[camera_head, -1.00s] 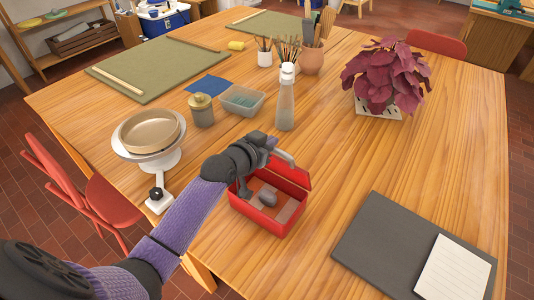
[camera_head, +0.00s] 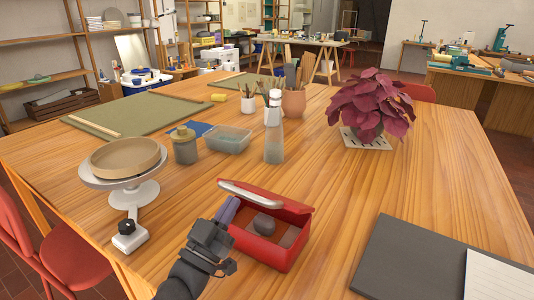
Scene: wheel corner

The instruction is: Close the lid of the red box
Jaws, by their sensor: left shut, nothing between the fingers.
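The red box (camera_head: 266,254) stands on the wooden table in front of me, with its lid (camera_head: 279,200) raised open along its far side. The lid has a pale grey rim strip. Inside the box lies a rounded grey object (camera_head: 264,224). My left gripper (camera_head: 230,208) is shut and empty at the left side of the box. Its purple fingers point up beside the left end of the lid; I cannot tell whether they touch it. The dark wrist hides part of the box's left side. My right gripper is not in view.
A glass bottle (camera_head: 274,140) stands just behind the box, with a plastic tub (camera_head: 228,139) and a lidded jar (camera_head: 185,148) to its left. A banding wheel (camera_head: 133,196) with a bowl stands left. A dark board (camera_head: 421,262) lies right. The table between box and plant (camera_head: 370,105) is clear.

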